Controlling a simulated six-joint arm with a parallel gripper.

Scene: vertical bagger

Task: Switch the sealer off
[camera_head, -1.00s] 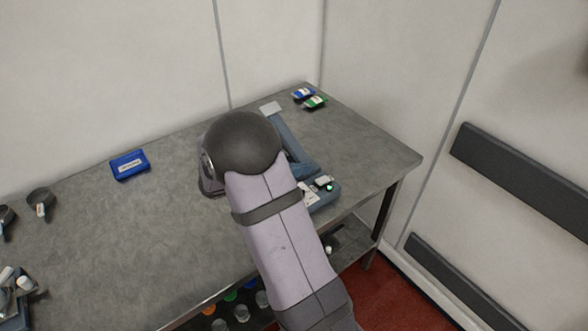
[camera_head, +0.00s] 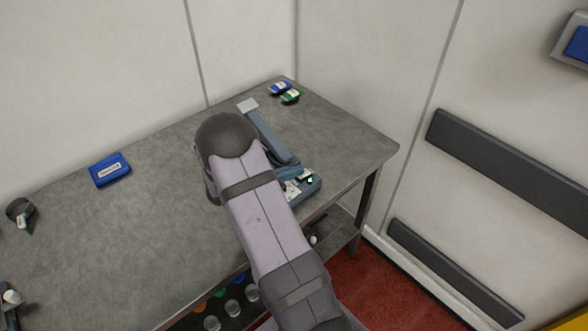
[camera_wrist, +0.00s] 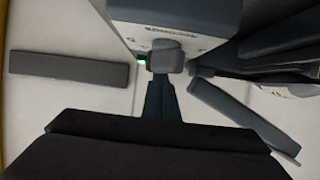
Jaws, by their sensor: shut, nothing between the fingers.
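The sealer (camera_head: 268,137) is a long blue-grey device on the grey table near its right end. Its front end has a pale panel and a small green light (camera_head: 310,180). In the wrist view the sealer's labelled front panel (camera_wrist: 150,32) is at the top, with the green light (camera_wrist: 141,61) lit beside a grey rounded block. I cannot tell whether that block is the switch. My gripper (camera_wrist: 162,82) is shut and empty, with its dark fingers pointing at this front end; contact cannot be told. In the head view my arm hides the gripper and part of the sealer.
A blue box (camera_head: 110,170) lies on the table at left. Blue and green packets (camera_head: 285,92) lie at the far corner. A dark scoop (camera_head: 20,213) is at far left. Dark rails (camera_head: 455,265) run along the right wall. The table between box and arm is clear.

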